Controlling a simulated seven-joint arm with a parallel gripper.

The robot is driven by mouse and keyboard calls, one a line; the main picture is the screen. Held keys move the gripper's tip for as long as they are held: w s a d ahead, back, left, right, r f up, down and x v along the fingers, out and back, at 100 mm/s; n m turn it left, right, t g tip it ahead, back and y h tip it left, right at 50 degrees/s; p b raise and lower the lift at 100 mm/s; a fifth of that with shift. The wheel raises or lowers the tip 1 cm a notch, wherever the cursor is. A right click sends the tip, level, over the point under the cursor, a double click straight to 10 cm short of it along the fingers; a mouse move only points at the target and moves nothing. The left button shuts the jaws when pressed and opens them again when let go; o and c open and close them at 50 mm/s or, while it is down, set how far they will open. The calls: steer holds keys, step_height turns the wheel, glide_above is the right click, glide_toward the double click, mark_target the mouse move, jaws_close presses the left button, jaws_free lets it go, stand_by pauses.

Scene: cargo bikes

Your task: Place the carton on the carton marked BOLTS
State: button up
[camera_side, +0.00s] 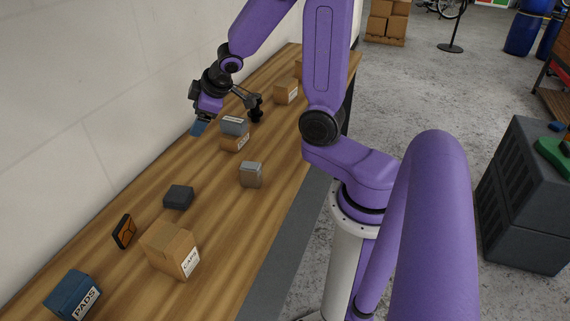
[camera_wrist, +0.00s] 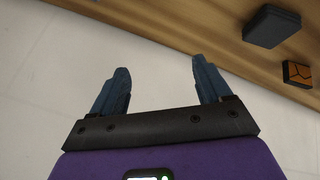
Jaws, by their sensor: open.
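A grey carton (camera_side: 234,126) with a white label rests on top of a brown carton (camera_side: 233,144) with a label too small to read, so I cannot tell whether it says BOLTS. Another brown labelled carton (camera_side: 286,91) stands farther back; its label is not readable either. A smaller grey-brown carton (camera_side: 251,174) stands alone on the bench. My gripper (camera_side: 199,128) is open and empty, just left of the stacked pair and apart from it, near the wall. In the wrist view my gripper (camera_wrist: 160,69) has its blue fingers spread with nothing between them.
The wooden bench (camera_side: 215,210) runs along a pale wall. On it are a dark box (camera_side: 179,197), an orange-and-black item (camera_side: 124,231), a brown CAPS carton (camera_side: 170,248) and a blue PADS carton (camera_side: 73,295). Bare wood lies between them.

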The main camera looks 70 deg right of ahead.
steer(key=s+a+n+g, duration=0.3)
steer(key=s+a, duration=0.3)
steer(key=s, duration=0.7)
steer(key=s+a+r+n+g+y, duration=0.1)
steer(key=s+a+n+g, duration=0.2)
steer(key=s, duration=1.1)
steer(key=a, duration=0.3)
steer(key=shift+n+g, duration=0.3)
steer(key=shift+g, duration=0.1)
steer(key=shift+r, duration=0.1)
